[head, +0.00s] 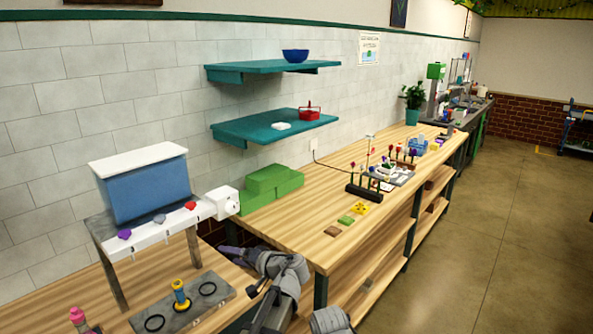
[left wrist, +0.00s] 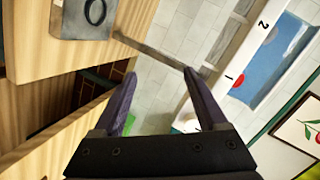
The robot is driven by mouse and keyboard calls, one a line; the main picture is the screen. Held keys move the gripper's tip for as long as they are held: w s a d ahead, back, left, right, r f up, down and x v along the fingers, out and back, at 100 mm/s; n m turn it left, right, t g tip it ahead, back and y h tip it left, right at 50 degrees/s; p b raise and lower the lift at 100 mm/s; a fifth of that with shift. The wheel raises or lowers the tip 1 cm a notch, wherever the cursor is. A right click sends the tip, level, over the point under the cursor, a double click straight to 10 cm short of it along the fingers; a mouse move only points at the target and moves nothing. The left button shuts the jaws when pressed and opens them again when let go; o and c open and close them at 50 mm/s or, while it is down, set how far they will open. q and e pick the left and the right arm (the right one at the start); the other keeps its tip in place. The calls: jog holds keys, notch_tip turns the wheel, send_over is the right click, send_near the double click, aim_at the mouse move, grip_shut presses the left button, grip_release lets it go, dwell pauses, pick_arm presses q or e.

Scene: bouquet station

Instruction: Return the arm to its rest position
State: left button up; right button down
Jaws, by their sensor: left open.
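My left arm (head: 283,275) comes in at the bottom middle of the head view and is bent near the front edge of the wooden benches. My left gripper (head: 236,256) points left, beside the end of the near bench, partly hidden by its own wrist. In the left wrist view my left gripper (left wrist: 159,74) has its two purple fingers spread apart with nothing between them. A grey arm part of mine shows at the bottom edge of the head view. My right gripper does not show.
A blue-tank dispenser (head: 150,190) with coloured knobs stands left of the gripper. A grey plate (head: 180,308) with black rings and a yellow spool lies on the near bench. Green blocks (head: 270,190) and flower racks (head: 364,193) stand on the far bench. The floor at right is clear.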

pick_arm(q)
jog(key=s+d+f+g+h, duration=0.1)
jog(key=s+f+g+h, duration=0.65)
jog(key=s+f, duration=0.8)
jog(key=s+d+m+h, duration=0.3)
jog(key=s+d, duration=0.7)
jog(key=d, duration=0.5)
jog(key=shift+s+f+h, duration=0.15)
jog(key=shift+s+h, duration=0.15)
jog(key=shift+h, duration=0.15)
